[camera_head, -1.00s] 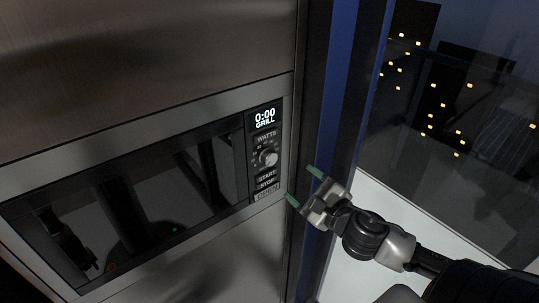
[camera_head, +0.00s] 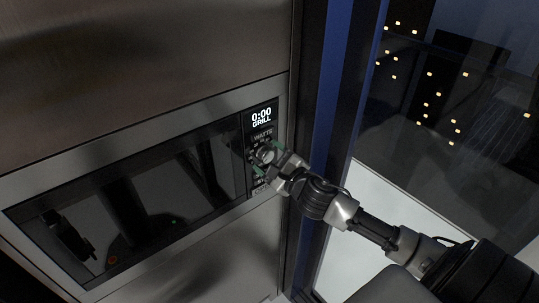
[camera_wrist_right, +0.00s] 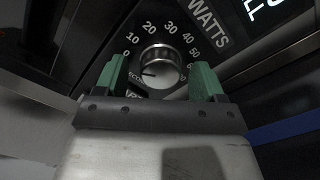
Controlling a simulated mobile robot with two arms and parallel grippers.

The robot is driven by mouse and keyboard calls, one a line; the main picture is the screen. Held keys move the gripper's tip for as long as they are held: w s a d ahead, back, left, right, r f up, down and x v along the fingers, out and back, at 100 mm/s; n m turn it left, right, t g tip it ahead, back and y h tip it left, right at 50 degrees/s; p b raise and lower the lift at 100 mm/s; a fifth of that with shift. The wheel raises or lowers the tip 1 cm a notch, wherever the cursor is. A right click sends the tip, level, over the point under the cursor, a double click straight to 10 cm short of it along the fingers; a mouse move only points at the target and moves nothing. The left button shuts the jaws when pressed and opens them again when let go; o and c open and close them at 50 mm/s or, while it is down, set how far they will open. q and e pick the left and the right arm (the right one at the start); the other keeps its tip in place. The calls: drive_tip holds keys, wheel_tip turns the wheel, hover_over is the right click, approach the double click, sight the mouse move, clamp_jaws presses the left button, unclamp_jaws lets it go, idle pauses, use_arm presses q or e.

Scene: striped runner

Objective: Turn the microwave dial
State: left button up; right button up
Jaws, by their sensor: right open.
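The microwave (camera_head: 130,200) is built into a steel front, with a dark glass door. Its control strip on the right has a display (camera_head: 261,117) reading 0:00 GRILL. The round silver dial (camera_wrist_right: 160,67) sits under the WATTS label, inside a ring of numbers. My right gripper (camera_head: 268,158) is open in front of the dial (camera_head: 266,155). In the right wrist view, its green fingertips (camera_wrist_right: 160,80) stand on either side of the dial, with gaps at both sides. In the head view the gripper partly covers the dial and the buttons below it. My left gripper is not in view.
A dark blue vertical frame (camera_head: 335,90) stands just right of the microwave. Beyond it is a window (camera_head: 450,100) with a lit night skyline. Flat steel panels lie above (camera_head: 150,60) and below the microwave.

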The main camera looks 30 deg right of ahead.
drive_tip(key=shift+w, duration=0.1)
drive_tip(key=shift+c, duration=0.5)
drive_tip(key=c, duration=0.8)
drive_tip(key=shift+c, duration=0.2)
